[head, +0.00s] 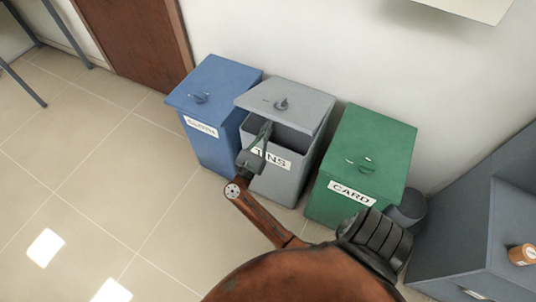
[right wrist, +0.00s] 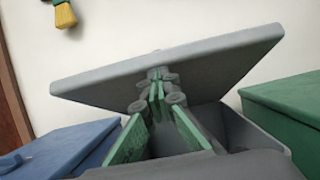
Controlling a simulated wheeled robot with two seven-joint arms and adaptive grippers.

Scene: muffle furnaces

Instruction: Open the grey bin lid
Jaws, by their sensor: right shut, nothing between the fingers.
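The grey bin (head: 288,180), labelled as tins, stands between a blue and a green bin. Its grey lid (head: 300,100) is tilted up at the front, and a dark gap shows the inside. In the right wrist view the lid (right wrist: 190,62) slants above the bin's open top, seen from its underside. My right gripper (head: 266,130) is at the front opening, under the raised lid's front edge. Its green-padded fingers (right wrist: 158,92) are shut with nothing between them, and their tips appear to touch the lid's underside. My left gripper is not in view.
A blue bin (head: 215,150) stands close on the left and a green bin (head: 360,150) close on the right. A wall is behind. A grey cabinet (head: 460,240) is at the right. The tiled floor (head: 110,190) at left is clear.

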